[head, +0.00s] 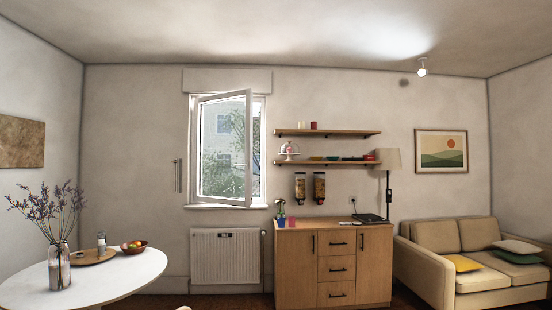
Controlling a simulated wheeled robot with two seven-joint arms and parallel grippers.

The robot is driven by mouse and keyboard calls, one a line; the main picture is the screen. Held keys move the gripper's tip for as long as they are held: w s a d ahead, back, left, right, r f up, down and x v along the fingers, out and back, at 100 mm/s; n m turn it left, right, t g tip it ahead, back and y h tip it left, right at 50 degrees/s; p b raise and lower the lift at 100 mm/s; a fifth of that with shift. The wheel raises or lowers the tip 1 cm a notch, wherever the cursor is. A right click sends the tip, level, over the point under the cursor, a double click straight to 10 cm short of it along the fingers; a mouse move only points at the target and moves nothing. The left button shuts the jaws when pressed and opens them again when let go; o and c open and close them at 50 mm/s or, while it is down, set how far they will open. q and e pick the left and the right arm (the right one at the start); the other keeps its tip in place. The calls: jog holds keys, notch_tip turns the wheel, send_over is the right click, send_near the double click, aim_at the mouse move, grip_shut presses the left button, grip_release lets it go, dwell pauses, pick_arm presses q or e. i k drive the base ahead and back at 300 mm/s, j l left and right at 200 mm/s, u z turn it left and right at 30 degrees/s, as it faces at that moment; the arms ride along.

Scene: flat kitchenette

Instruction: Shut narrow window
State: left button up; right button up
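The narrow window (223,148) is in the back wall, left of the shelves, in the head view. Its white-framed sash (249,150) stands swung open into the room, with the free edge towards the right. The white outer frame (192,150) and the sill (226,206) show around it. Trees and a building show through the glass. Neither of my grippers is in view.
A white radiator (225,258) is below the window. A wooden cabinet (334,264) with several items on top stands to its right. A round white table (95,279) with a flower vase (59,268) is at the left, and a beige sofa (425,263) at the right.

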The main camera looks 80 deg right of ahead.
aim_at(198, 196)
jog(key=z, duration=2.1)
jog(key=i+l+z, duration=0.3)
jog(key=i, duration=0.45)
jog(key=i+l+z, duration=0.15)
jog(key=i, duration=0.45)
jog(key=i+l+z, duration=0.15)
jog(key=i, duration=0.5)
jog(key=i+j+u, duration=0.1)
jog(key=i+u, duration=0.2)
jog(key=i, duration=0.2)
jog(key=i+u, duration=0.25)
jog(key=i, duration=0.25)
jog(key=i+l+u, duration=0.3)
jog(key=i, duration=0.15)
jog(key=i+l+u, duration=0.15)
jog(key=i+u, duration=0.15)
jog(key=i, duration=0.2)
